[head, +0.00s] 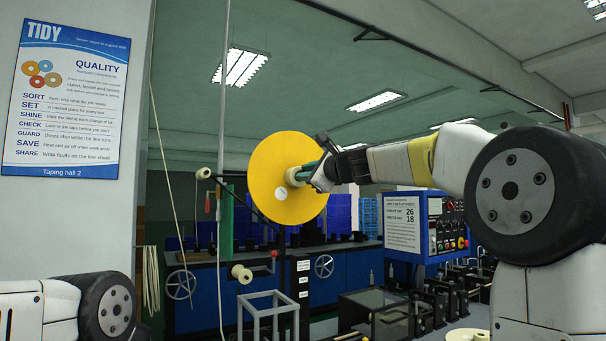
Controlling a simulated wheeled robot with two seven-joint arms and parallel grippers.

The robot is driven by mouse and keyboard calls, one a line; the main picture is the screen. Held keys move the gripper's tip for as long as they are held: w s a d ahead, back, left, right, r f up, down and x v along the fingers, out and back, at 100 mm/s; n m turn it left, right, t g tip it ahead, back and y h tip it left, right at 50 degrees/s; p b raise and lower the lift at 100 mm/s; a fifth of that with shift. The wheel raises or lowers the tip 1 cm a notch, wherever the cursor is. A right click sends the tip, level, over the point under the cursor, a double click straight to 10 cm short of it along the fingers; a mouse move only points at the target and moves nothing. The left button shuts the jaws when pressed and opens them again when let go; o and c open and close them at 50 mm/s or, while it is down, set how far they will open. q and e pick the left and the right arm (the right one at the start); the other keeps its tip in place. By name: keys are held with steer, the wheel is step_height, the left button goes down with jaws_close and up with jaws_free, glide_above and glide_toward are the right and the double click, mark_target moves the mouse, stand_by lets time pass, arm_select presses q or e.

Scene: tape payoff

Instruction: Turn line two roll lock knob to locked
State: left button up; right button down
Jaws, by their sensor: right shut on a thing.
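A large yellow roll (271,160) stands upright on its payoff in the middle of the head view, its flat face turned partly to me. A pale hub (292,177) sticks out from its centre towards my right gripper. My right gripper (309,172) comes in from the right and is shut at the end of this hub, on what looks like the roll lock knob. The gripper covers most of the knob, so its pointer or marking cannot be read. Part of my left arm shows at the lower left, but its gripper is out of view.
A blue control cabinet (412,225) with buttons and a set-up sheet stands right of the roll. A grey open frame (268,314) stands below it. Dark line machinery (385,308) fills the lower right. A thin upright pole (222,120) rises left of the roll.

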steer(key=shift+m, duration=0.8)
steer(key=shift+f, duration=0.1)
steer(key=c, duration=1.3)
jaws_free()
steer(key=v, duration=0.8)
